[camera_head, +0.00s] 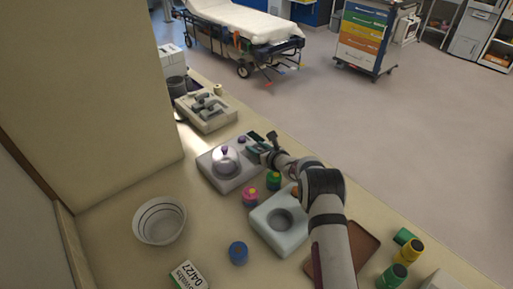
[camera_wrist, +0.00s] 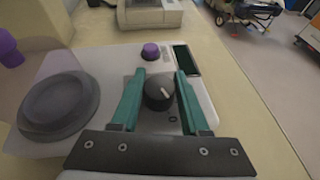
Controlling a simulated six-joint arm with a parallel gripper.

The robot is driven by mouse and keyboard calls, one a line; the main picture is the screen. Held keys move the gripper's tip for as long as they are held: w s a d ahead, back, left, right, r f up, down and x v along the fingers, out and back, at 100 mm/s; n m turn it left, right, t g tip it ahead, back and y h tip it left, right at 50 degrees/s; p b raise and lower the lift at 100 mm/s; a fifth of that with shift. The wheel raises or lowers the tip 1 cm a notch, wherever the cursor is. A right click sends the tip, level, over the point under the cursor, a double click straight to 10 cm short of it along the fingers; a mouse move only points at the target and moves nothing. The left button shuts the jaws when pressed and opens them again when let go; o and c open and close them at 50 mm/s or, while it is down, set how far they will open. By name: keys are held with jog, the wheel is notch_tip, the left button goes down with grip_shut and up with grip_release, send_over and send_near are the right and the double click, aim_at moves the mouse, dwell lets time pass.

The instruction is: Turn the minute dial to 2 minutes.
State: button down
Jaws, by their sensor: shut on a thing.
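The minute dial (camera_wrist: 159,94) is a black round knob with a white pointer mark on the pale device (camera_head: 214,176). In the wrist view the mark points up and to the right. My gripper (camera_wrist: 160,76) has a teal finger on each side of the dial and is shut on it. In the head view my gripper (camera_head: 267,149) is at the right side of the device and hides the dial. Above the dial in the wrist view are a purple button (camera_wrist: 150,51) and a dark display (camera_wrist: 186,59); no digits can be read on it.
Left of the dial is a round grey plate (camera_wrist: 58,104) under a clear cover with a purple knob (camera_wrist: 9,48). Pink (camera_head: 250,196) and green (camera_head: 273,181) jars and a second pale device (camera_head: 262,229) stand nearby. A white bowl (camera_head: 159,220) stands left.

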jog(key=shift+w+n+g+y, duration=0.1)
jog(key=shift+n+g+y, duration=0.65)
jog(key=shift+n, duration=0.25)
jog(key=shift+a+n+g+y, duration=0.1)
jog(key=shift+n+g+y, duration=0.65)
jog(key=shift+n, duration=0.05)
jog(key=shift+n+g+y, duration=0.3)
jog(key=shift+n+g, duration=0.1)
jog(key=shift+c, duration=2)
grip_release()
jog(key=v, duration=1.6)
